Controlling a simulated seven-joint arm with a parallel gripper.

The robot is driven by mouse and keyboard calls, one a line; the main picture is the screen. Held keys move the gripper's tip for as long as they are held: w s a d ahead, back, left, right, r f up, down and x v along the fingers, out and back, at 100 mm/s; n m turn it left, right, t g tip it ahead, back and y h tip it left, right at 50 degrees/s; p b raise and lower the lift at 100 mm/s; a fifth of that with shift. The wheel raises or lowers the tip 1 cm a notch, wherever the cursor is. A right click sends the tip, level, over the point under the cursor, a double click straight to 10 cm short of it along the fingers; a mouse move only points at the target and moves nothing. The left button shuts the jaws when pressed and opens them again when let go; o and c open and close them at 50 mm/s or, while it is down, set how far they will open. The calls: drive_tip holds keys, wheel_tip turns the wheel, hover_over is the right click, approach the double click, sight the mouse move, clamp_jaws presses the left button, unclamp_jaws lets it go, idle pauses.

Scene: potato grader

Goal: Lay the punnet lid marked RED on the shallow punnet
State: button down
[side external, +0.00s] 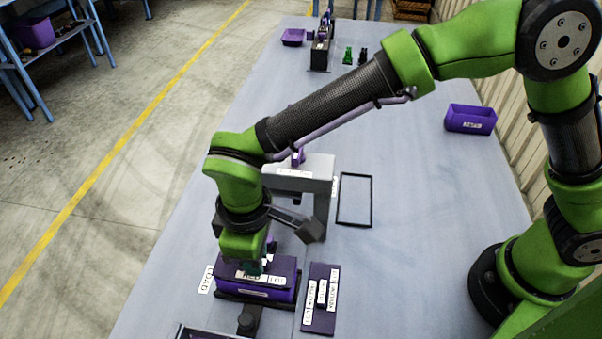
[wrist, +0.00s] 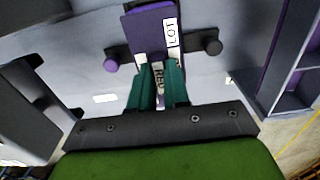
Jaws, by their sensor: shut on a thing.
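My gripper (side external: 258,266) is at the front of the bench with its fingers pointing down. Its green fingers (wrist: 159,92) are shut on the raised middle grip of a dark purple lid (wrist: 148,30). The lid carries a RED label (wrist: 158,76) at the fingers and a LOT label (wrist: 171,32). In the side view the lid (side external: 231,272) lies level over a purple punnet (side external: 280,295) with a white label on its front wall. I cannot tell whether lid and punnet touch. The lid hides the punnet's inside.
A second dark purple lid (side external: 319,325) with several labels lies just right of the punnet. A grey bridge-like stand (side external: 320,190) is behind, beside a black rectangular frame (side external: 371,202). A purple bin (side external: 470,119) stands at the right. The bench's middle right is clear.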

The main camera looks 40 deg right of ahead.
drive_tip(key=shift+f, duration=0.4)
idle(0.4)
drive_tip(key=c, duration=1)
unclamp_jaws()
drive_tip(key=shift+o, duration=0.2)
drive_tip(key=shift+o, duration=1.3)
drive_tip(key=shift+r, duration=0.1)
drive_tip(key=shift+r, duration=3.45)
